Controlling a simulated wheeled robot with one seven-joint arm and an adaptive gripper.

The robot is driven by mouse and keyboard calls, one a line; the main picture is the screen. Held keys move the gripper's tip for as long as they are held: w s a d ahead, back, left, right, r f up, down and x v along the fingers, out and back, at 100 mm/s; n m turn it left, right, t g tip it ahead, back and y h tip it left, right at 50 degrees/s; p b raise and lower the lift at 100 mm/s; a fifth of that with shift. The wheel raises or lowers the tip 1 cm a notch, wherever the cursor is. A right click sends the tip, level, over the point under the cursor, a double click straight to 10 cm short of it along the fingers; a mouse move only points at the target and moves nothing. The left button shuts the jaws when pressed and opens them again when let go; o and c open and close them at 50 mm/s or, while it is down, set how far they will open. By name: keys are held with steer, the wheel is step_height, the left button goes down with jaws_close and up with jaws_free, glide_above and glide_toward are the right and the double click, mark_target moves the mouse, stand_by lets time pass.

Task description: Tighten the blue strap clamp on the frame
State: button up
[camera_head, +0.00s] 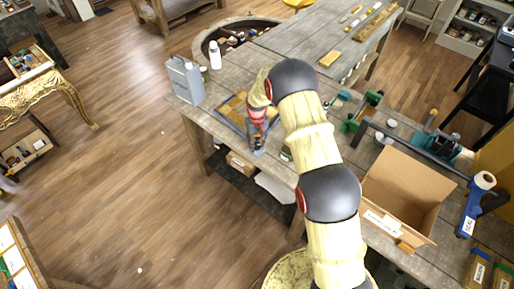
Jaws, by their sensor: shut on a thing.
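A square frame (236,106) with a tan, golden middle lies flat on the grey wooden workbench. A dark blue band, the strap clamp (229,121), runs along its outer edge. My gripper (258,149) points down at the frame's near corner, close to the bench's left edge. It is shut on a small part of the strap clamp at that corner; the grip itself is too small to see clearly.
A grey metal can (185,80) and a white bottle (214,55) stand behind the frame. An open cardboard box (403,195), green clamps (362,111) and a blue tape dispenser (470,211) stand to the right. Open floor lies left of the workbench (220,133).

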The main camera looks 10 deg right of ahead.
mark_target(256, 145)
steer(key=m+b, duration=0.2)
steer(key=m, duration=0.1)
steer(key=shift+a+f+m, duration=0.1)
steer(key=shift+f+m, duration=0.05)
steer(key=shift+m, duration=0.25)
steer(key=shift+m+b, duration=1.15)
steer(key=shift+m, duration=0.65)
steer(key=o, duration=1.2)
steer(key=shift+c, duration=0.2)
step_height(256, 145, up, 12)
